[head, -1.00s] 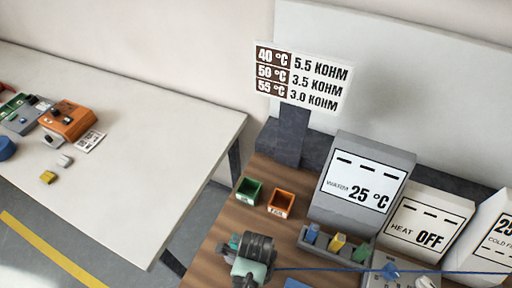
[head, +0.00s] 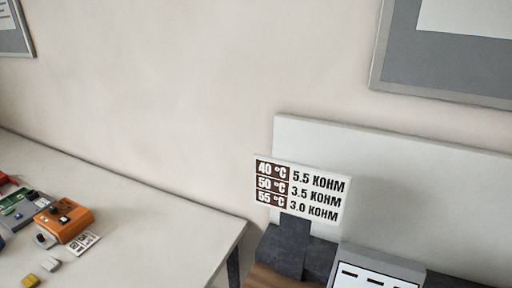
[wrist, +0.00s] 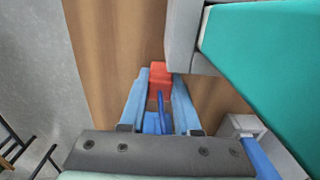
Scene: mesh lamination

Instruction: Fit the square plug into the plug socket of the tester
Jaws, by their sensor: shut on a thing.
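My gripper (wrist: 160,82) shows in the wrist view, with two pale blue fingers shut on a red block (wrist: 160,70) at their tips. A dark blue cable (wrist: 161,102) runs between the fingers behind the block, so it may be the plug; its shape is partly hidden. A blue piece (wrist: 152,123) shows lower between the fingers. The block is over or near a brown wooden surface (wrist: 115,50); I cannot tell whether it touches. I cannot identify the tester or its socket in either view now. The head view does not show my gripper.
A large teal surface (wrist: 270,55) and a grey block (wrist: 183,35) lie close on the right in the wrist view. A pale grey box (wrist: 240,126) is lower right.

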